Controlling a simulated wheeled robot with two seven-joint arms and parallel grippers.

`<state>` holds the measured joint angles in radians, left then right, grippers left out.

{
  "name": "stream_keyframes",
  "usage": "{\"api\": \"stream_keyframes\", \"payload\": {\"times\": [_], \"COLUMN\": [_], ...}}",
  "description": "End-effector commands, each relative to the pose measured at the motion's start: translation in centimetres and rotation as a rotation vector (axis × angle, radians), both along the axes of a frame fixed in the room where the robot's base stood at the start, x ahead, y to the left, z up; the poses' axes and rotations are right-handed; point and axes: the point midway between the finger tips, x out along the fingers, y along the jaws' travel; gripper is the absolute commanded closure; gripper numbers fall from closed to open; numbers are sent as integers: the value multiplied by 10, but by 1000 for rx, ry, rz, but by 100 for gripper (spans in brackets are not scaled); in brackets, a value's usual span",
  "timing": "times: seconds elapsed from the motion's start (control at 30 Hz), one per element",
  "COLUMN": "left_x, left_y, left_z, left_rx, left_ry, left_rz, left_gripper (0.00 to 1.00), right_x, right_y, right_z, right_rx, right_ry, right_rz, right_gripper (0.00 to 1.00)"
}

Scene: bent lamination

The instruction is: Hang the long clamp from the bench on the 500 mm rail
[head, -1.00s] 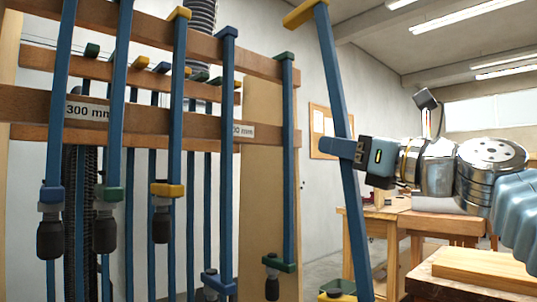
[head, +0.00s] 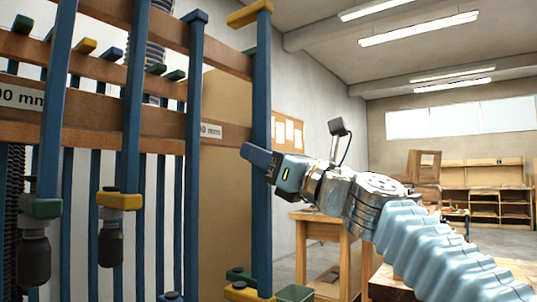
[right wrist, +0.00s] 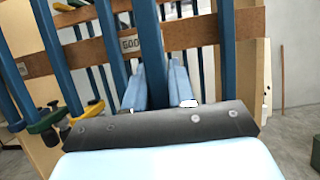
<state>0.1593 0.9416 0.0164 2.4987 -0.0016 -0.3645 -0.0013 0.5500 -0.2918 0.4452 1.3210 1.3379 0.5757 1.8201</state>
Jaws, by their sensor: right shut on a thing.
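The long clamp (head: 262,90), a blue bar with a yellow top jaw and a yellow lower jaw, stands roughly upright in my right gripper (head: 258,158). The gripper is shut on the bar about mid-length. The clamp overlaps the right end of the wooden rack in the head view; I cannot tell whether it touches. In the right wrist view the bar (right wrist: 150,40) runs between the two fingers. A rail label (head: 210,131) ending in "0 mm" is partly hidden by a hanging clamp; the wrist view shows a label (right wrist: 129,44) left of the bar. My left gripper is not in view.
Several blue clamps hang on the rails at left, including a yellow-jawed one (head: 131,120) and a green-jawed one (head: 52,110). A green-jawed clamp is mostly hidden behind the held one. A wooden bench (head: 325,226) stands behind my right arm. The floor farther right is open.

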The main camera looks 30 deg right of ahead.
Motion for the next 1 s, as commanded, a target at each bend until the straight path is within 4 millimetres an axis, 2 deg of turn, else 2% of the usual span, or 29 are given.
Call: {"api": "stream_keyframes", "payload": {"times": [1.0], "left_x": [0], "left_y": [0], "left_z": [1], "left_rx": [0], "left_ry": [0], "left_rz": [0], "left_gripper": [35], "right_x": [11], "right_y": [4], "right_z": [1], "right_rx": [5], "right_ry": [-10], "right_rz": [-1], "right_gripper": [100]}}
